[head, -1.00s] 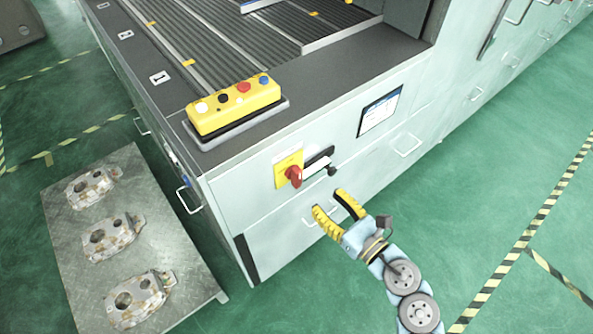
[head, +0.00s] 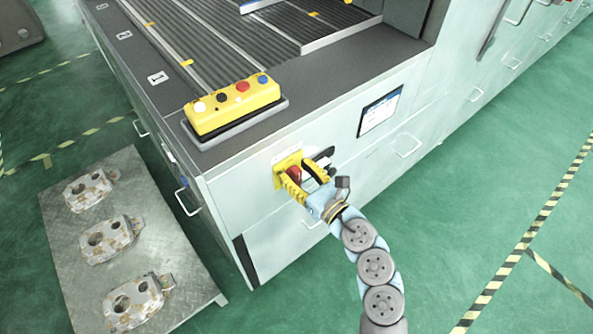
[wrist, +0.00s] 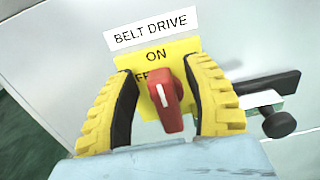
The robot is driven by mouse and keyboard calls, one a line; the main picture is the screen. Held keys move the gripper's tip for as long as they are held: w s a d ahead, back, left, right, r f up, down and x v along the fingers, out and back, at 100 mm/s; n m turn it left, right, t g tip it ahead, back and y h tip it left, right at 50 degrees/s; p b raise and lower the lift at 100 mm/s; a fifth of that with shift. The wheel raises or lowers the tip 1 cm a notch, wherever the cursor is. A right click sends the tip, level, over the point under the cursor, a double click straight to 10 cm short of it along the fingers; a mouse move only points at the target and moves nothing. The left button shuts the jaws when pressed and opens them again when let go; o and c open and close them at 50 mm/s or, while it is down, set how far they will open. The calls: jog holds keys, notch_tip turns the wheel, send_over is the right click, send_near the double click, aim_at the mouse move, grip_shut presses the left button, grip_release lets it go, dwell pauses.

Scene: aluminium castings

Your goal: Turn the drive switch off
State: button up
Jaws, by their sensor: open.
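The drive switch is a red rotary knob (wrist: 166,100) on a yellow plate (wrist: 158,58) on the cabinet front. In the wrist view the plate reads ON at the top, under a BELT DRIVE label (wrist: 150,30). The knob's white mark points up, slightly left, toward ON. My gripper (wrist: 165,82) is open, with one yellow finger on each side of the knob and visible gaps to both. In the head view the knob (head: 294,175) shows between the fingers of my gripper (head: 302,178). Part of the plate's lettering is hidden behind the knob and left finger.
A dark handle-like bar with a black knob (wrist: 279,124) sticks out just right of the switch. A yellow button box (head: 235,108) sits on the cabinet top. A metal plate (head: 185,250) with castings (head: 110,240) lies at left. Green floor at right is clear.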

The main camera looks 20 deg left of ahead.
grip_shut()
